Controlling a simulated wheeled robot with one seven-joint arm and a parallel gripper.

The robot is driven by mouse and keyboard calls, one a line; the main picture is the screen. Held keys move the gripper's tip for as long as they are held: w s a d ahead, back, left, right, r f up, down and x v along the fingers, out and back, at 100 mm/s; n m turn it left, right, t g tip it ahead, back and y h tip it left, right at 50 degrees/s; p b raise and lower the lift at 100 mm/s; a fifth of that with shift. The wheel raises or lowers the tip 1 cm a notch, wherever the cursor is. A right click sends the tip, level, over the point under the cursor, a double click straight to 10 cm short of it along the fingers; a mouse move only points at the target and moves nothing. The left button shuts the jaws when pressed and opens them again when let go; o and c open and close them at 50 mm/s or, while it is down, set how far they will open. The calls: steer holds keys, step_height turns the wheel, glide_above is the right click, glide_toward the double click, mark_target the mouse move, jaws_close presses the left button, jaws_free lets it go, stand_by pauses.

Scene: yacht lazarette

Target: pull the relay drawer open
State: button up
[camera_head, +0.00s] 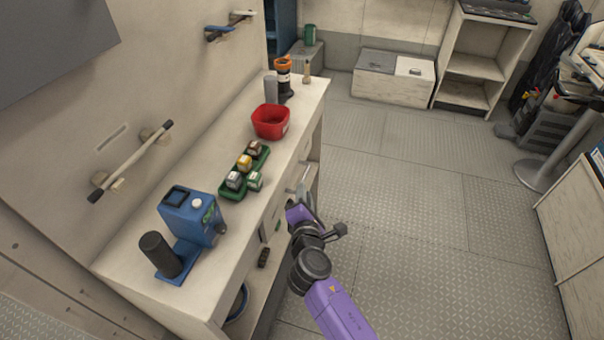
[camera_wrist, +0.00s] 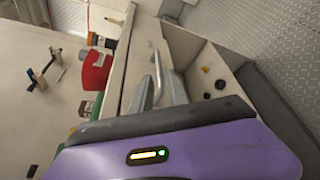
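A drawer front (camera_wrist: 142,56) in the workbench's front carries a silver bar handle (camera_wrist: 158,76). The front looks flush with the bench, and I can read no label to tell whether it is the relay drawer. My gripper (camera_wrist: 161,92) has its two grey fingers apart, one on each side of the handle's near part. I cannot tell whether they touch it. In the head view my gripper (camera_head: 297,199) is beside the bench front, below the handle (camera_head: 304,180), and its fingertips are mostly hidden.
The bench top (camera_head: 222,262) holds a blue device (camera_head: 190,216), a green tray (camera_head: 231,193) with small blocks, a red bin (camera_head: 270,121) and an orange-topped black item (camera_head: 284,78). An open shelf with small items lies below. The floor (camera_head: 420,210) to the right is clear.

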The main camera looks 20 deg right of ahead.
mark_target(303, 177)
steer(key=b+x, duration=0.1)
steer(key=x, duration=0.7)
steer(key=shift+r, duration=0.1)
steer(key=shift+c, duration=0.2)
jaws_close()
stand_by(1.2)
